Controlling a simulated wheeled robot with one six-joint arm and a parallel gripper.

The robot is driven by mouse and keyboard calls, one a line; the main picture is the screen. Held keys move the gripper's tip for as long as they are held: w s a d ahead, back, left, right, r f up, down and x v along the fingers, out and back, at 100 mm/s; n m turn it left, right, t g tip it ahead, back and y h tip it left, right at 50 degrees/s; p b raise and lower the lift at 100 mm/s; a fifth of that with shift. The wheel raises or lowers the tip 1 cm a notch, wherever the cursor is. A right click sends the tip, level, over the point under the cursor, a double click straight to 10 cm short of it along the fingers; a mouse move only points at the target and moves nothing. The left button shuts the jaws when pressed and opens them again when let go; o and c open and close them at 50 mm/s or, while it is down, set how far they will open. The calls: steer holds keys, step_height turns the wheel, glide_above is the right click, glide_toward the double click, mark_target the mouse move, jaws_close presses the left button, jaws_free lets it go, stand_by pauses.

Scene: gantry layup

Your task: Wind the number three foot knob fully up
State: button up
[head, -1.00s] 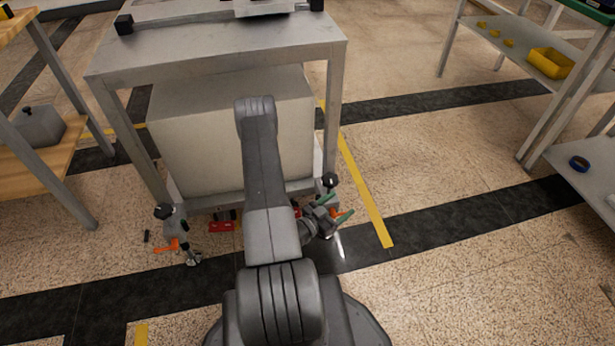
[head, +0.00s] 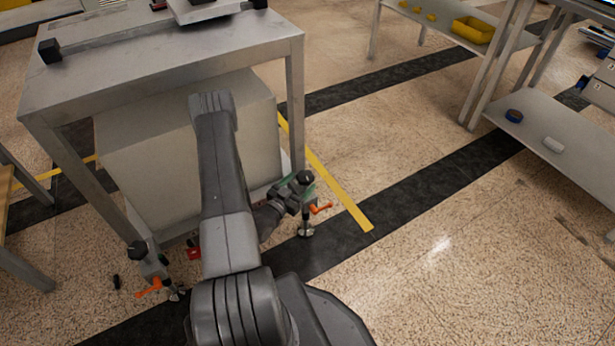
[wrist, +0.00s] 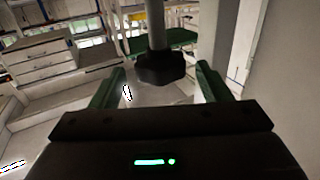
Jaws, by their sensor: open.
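A dark foot knob (head: 303,178) stands at the table's near right leg, above an orange lever (head: 320,208) and a round metal foot pad (head: 305,231). In the wrist view the dark lobed knob (wrist: 160,68) on its grey stem lies between my two green fingers, with a gap on each side. My gripper (head: 293,193) is open at this knob; it also shows in the wrist view (wrist: 160,88). Another foot with a dark knob (head: 137,249) and orange lever stands at the near left leg. No foot number is legible.
The grey steel table (head: 170,60) stands over a large pale box (head: 180,140). Red parts (head: 193,252) sit low behind my arm. A grey shelf (head: 560,150) with small items is at right. The floor between is clear.

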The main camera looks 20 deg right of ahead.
mark_target(308, 175)
steer(key=shift+b+x, duration=0.4)
steer(key=shift+x, duration=2.25)
steer(key=c, duration=1)
